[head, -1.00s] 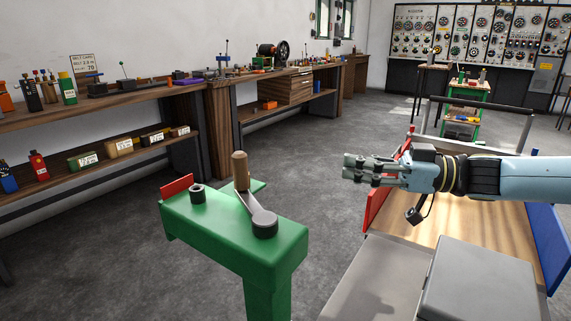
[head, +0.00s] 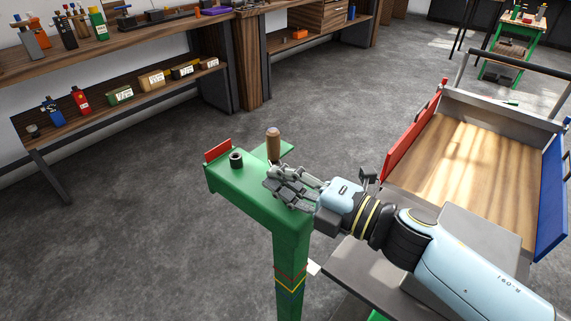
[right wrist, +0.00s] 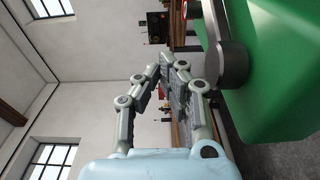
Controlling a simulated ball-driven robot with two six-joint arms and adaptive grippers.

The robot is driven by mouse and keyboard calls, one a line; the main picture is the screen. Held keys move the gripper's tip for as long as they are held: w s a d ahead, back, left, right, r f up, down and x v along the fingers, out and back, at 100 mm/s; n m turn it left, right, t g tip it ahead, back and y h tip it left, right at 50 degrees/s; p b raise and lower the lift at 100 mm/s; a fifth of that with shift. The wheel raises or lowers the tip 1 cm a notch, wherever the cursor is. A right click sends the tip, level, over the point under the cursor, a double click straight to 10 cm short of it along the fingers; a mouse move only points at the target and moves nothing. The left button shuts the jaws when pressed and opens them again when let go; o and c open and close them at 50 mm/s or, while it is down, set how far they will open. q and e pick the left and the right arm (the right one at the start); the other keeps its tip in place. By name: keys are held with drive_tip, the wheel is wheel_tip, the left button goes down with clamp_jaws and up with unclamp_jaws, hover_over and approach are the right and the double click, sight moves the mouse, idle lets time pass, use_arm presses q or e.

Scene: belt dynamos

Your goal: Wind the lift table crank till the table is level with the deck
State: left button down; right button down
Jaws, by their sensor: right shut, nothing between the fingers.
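The crank's upright wooden handle (head: 273,144) stands above the green crank post (head: 225,182). My right gripper (head: 270,178) is shut and empty, just in front of the handle in the head view. Its fingers hide most of the crank arm and the hub. In the right wrist view, the grey crank hub (right wrist: 233,64) and green post top (right wrist: 285,75) are right of the shut fingers (right wrist: 167,75), with a gap. The handle is not clear there. A wood-floored bed (head: 465,160) and a grey plate (head: 350,272) lie at the right. My left gripper is not in view.
A black-topped stub (head: 236,160) and a small red plate (head: 217,150) stand on the post top. A red side board (head: 408,140) and a blue one (head: 552,205) flank the bed. Workbenches line the back left. The floor left of the post is clear.

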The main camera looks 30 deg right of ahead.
drive_tip(key=p+x, duration=0.1)
drive_tip(key=x, duration=0.6)
drive_tip(key=shift+w+a, duration=0.15)
drive_tip(key=shift+w, duration=0.15)
drive_tip(key=d, duration=0.3)
drive_tip(key=shift+w+d, duration=0.25)
drive_tip(key=shift+d, duration=0.3)
drive_tip(key=shift+w+h, duration=0.1)
drive_tip(key=shift+h, duration=0.2)
